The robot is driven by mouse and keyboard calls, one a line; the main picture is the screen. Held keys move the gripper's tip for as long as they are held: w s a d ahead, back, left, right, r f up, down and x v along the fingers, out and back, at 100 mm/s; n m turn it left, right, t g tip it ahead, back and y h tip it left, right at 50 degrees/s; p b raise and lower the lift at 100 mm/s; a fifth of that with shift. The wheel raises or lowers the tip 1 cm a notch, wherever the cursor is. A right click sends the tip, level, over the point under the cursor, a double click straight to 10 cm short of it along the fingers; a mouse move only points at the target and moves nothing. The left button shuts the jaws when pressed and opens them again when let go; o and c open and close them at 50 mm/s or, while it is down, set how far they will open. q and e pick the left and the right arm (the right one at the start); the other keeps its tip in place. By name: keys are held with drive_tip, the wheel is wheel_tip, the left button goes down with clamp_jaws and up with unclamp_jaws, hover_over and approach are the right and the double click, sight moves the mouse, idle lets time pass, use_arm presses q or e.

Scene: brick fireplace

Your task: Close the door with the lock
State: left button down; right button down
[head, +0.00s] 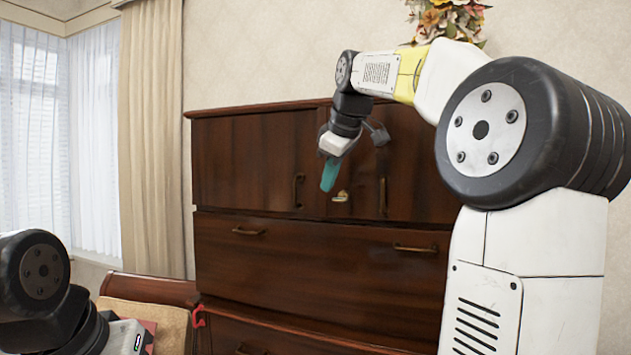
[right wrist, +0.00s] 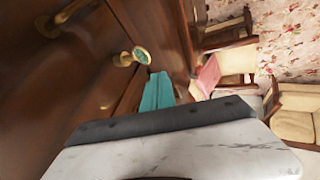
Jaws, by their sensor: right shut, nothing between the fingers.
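A dark wooden cabinet (head: 255,150) has two upper doors, a left door (head: 240,160) and a right door (head: 420,180), each with a brass handle. A brass lock (head: 340,197) sits between the handles; it also shows in the right wrist view (right wrist: 141,55), standing out from the wood. Both doors look roughly flush, but I cannot tell whether one is slightly ajar. My right gripper (head: 331,174) is shut and empty, its teal fingers pointing down just above and left of the lock in the head view. The fingers (right wrist: 157,92) show near the lock in the right wrist view. My left gripper is out of view.
Wide drawers (head: 310,265) with brass handles lie below the doors. A wooden chair (head: 150,290) with a tan cushion stands at the lower left. Flowers (head: 447,18) stand above the cabinet. Curtains (head: 152,130) hang at the left. More chairs (right wrist: 295,115) show in the right wrist view.

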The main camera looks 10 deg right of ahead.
sight(325, 201)
drive_tip(key=w+f, duration=0.6)
drive_tip(key=shift+w+d, duration=0.35)
drive_tip(key=shift+d, duration=0.05)
drive_tip(key=shift+w+d, duration=0.35)
drive_tip(key=shift+w, duration=0.2)
